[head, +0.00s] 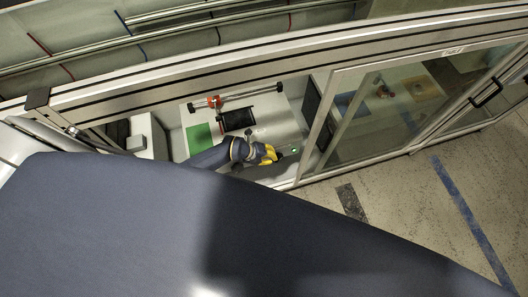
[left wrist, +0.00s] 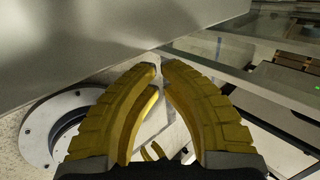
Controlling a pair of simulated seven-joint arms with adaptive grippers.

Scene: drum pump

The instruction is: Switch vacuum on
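My left gripper (head: 268,155) has yellow fingers and is inside the open bay of the enclosure in the head view. In the left wrist view its two fingertips (left wrist: 160,68) come together with only a thin gap and nothing between them. A smooth grey metal surface (left wrist: 80,40) lies just beyond the tips; I cannot tell whether they touch it. A small green light (head: 294,150) shows just right of the gripper in the head view. I cannot make out a vacuum switch or its setting. My right gripper is not in view.
A round metal flange (left wrist: 32,138) with a dark opening is left of the fingers. In the bay are a green panel (head: 199,138), a black object (head: 237,119) and a red clamp (head: 214,102) on a rail. Glass doors (head: 385,110) stand right. My arm covers the foreground.

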